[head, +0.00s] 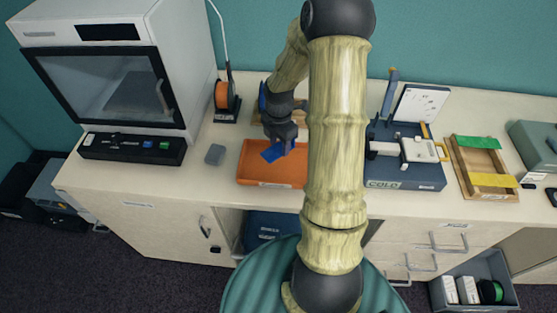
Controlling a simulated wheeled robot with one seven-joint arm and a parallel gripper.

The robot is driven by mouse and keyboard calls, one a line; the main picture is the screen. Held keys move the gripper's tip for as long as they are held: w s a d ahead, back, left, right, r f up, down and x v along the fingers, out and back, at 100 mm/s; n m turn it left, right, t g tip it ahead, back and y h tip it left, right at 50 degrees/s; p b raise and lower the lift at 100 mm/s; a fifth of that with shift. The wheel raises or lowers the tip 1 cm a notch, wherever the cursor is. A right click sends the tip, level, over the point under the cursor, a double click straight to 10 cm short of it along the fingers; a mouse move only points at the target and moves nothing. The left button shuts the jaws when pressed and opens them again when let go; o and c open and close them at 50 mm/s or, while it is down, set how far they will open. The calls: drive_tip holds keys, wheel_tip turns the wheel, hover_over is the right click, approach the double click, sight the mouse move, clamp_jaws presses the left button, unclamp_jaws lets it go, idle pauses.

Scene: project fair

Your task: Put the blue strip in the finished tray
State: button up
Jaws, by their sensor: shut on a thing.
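My gripper (283,138) is above the orange tray (262,174) in the head view and is shut on the blue strip (271,153). The strip slants down to the left from the jaws. It shows over the tray's interior; I cannot tell whether it touches the tray floor. The orange tray has a small pale label on its front, too small to read. My arm hides its right end. A wooden tray (457,163) at the right has a green strip (477,143) across its back and a yellow strip (493,181) across its front. I cannot read which tray is the finished one.
A 3D printer-like cabinet (110,70) stands at the left. A blue machine marked COLD (405,184) stands right of my arm. Bare counter shows left of the orange tray.

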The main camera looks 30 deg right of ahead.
sight(280, 149)
wheel_tip(280, 149, down, 4)
drive_tip(key=shift+w+a+r, duration=0.1)
drive_tip(key=shift+w+a, duration=0.05)
drive_tip(key=shift+d, duration=0.2)
drive_tip(key=shift+s, duration=0.2)
drive_tip(key=shift+f+p, duration=0.35)
drive_tip(key=shift+f, duration=1.5)
drive_tip(key=shift+f, duration=0.15)
drive_tip(key=o, duration=1)
drive_tip(key=shift+c, duration=0.2)
